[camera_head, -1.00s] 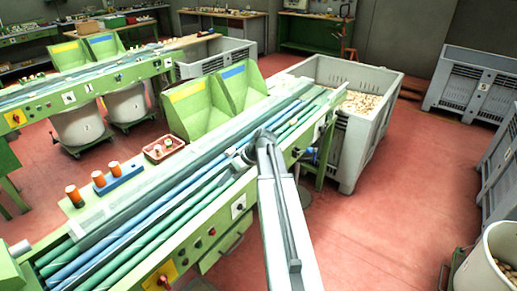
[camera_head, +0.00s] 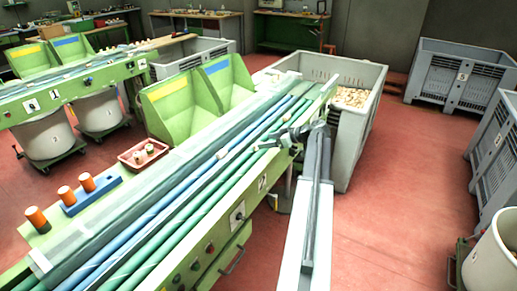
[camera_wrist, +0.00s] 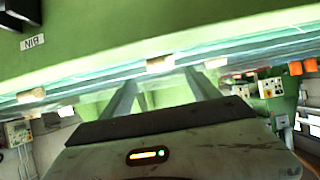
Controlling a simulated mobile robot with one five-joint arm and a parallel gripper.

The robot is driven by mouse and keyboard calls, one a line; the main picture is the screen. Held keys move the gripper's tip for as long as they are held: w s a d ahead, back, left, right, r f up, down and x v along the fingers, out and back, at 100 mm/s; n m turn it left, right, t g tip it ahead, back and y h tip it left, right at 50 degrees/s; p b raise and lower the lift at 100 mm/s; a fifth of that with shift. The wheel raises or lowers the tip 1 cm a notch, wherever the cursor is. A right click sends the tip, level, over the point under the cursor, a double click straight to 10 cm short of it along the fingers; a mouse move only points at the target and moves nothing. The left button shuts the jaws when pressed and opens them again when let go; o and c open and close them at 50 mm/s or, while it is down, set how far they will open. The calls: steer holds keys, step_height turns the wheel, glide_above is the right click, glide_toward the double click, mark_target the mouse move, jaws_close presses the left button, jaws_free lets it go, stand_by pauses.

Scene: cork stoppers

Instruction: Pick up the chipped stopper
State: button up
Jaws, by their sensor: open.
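My gripper (camera_head: 270,141) is over the green and blue rollers of the near sorting table (camera_head: 215,228), towards its far end. In the wrist view its two fingers (camera_wrist: 162,80) are apart with nothing held between them. A small pale cork stopper (camera_wrist: 160,64) shows just past the fingertips, roughly midway between them. Other stoppers show to its left (camera_wrist: 31,95) and right (camera_wrist: 215,63). In the head view a small stopper (camera_head: 221,154) lies on the rollers left of my gripper. I cannot tell which stopper is chipped.
Green bins (camera_head: 183,105) stand behind the rollers. A red tray (camera_head: 131,163) holds small stoppers, and a blue block (camera_head: 93,197) with orange-topped pieces stands at the left. A grey crate of corks (camera_head: 358,125) stands beyond the table.

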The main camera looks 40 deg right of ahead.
steer(key=w+f+b, duration=0.1)
steer(key=w+a+f+b, duration=0.1)
steer(key=w+f, duration=0.1)
steer(key=shift+b, duration=0.35)
steer(key=shift+w+a+f, duration=0.1)
steer(key=shift+w, duration=0.2)
steer(key=c, duration=1.4)
